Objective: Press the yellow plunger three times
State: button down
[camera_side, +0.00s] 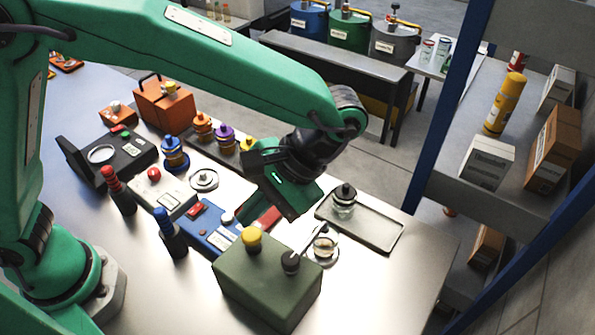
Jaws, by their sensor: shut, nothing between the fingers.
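The yellow plunger (252,240) is a short round knob on the top left of an olive-green box (268,284) at the front of the table. A black knob (290,261) stands on the same box to its right. My gripper (248,221) is shut and empty, pointing down and to the left. Its tips show just above and behind the yellow plunger. I cannot tell from this view whether they touch it or how far down the plunger is.
A blue device (213,234) lies to the left, near red (118,190) and blue-capped (170,232) dark bottles. A glass dish (324,247) and a tray (372,230) with a jar (344,200) are to the right. The front right tabletop is clear. Shelves (450,180) stand at the right.

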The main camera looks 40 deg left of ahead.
aim_at(250, 233)
jog(key=shift+f, duration=0.7)
jog(key=shift+f, duration=1.75)
dwell(3.9)
jog(key=shift+r, duration=0.15)
jog(key=shift+a+r, duration=0.1)
jog(key=shift+r, duration=1.55)
